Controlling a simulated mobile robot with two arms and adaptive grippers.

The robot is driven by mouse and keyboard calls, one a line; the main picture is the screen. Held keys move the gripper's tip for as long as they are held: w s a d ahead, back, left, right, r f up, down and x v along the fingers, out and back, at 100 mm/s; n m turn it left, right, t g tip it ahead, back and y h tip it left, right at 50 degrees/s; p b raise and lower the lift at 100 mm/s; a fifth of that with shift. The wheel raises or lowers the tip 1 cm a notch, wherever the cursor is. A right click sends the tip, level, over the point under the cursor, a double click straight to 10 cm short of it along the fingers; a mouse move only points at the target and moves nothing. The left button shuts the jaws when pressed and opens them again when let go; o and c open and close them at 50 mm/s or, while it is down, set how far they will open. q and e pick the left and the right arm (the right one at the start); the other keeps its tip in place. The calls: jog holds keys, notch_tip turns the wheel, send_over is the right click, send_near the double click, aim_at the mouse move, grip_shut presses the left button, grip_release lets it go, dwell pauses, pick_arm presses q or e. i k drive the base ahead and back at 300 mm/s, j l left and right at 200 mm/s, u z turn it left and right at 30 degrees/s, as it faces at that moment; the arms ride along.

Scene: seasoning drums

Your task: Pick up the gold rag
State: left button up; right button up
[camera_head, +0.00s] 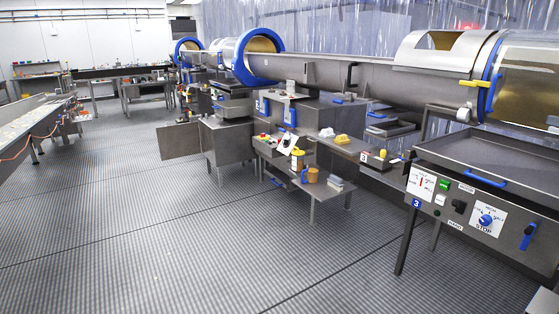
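A small yellow-gold crumpled bundle (342,139), which looks like the gold rag, lies on a narrow steel shelf (352,150) below the long conveyor trough. It is a good way off, right of the middle of the view. A pale, whitish bundle (326,132) lies just left of it on the same shelf, with a small gap between them. Neither of my grippers shows in the view.
A low steel table (317,191) with an orange mug (309,176) and a yellow-topped container (297,158) stands in front of the shelf. A control panel (465,203) with a tray above stands at the near right. Open grey floor (190,240) fills the front and left.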

aim_at(342, 139)
jog(key=i+j+u, duration=0.1)
jog(key=i+j, duration=0.2)
jog(key=i, duration=0.15)
jog(key=i+j+u, duration=0.1)
jog(key=i, duration=0.4)
jog(key=i+j+u, duration=0.1)
jog(key=i+j, duration=0.25)
jog(key=i, duration=0.1)
